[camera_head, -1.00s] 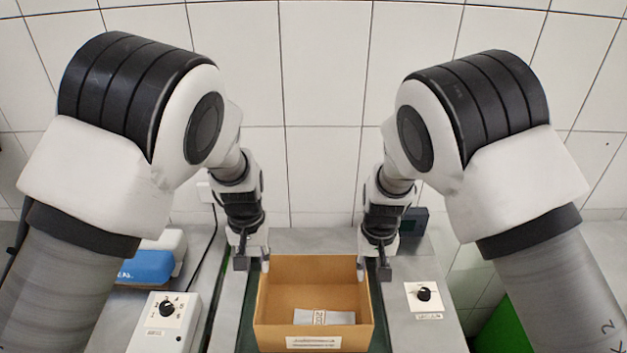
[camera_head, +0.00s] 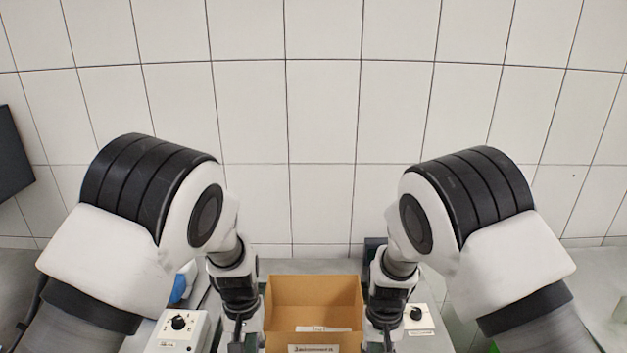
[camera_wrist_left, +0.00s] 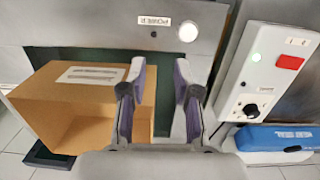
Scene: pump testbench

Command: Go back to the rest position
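My left gripper (camera_head: 244,341) is at the bottom edge of the head view, left of the cardboard box (camera_head: 312,290). In the left wrist view its two fingers (camera_wrist_left: 160,88) are spread with nothing between them; it is open and empty. The box also shows there, left of the fingers (camera_wrist_left: 55,92). My right gripper (camera_head: 378,343) is right of the box in the head view. Its finger bases look spread, with nothing seen held, but its tips are cut off by the frame edge. Both arms are bent in a near-mirrored pose.
A white control box with a black knob (camera_head: 178,324) stands left; in the left wrist view it has a red button (camera_wrist_left: 290,62). A blue-and-white case (camera_wrist_left: 275,138) lies near it. A knob panel (camera_head: 417,315) is right of the box. The tiled wall (camera_head: 320,120) is behind.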

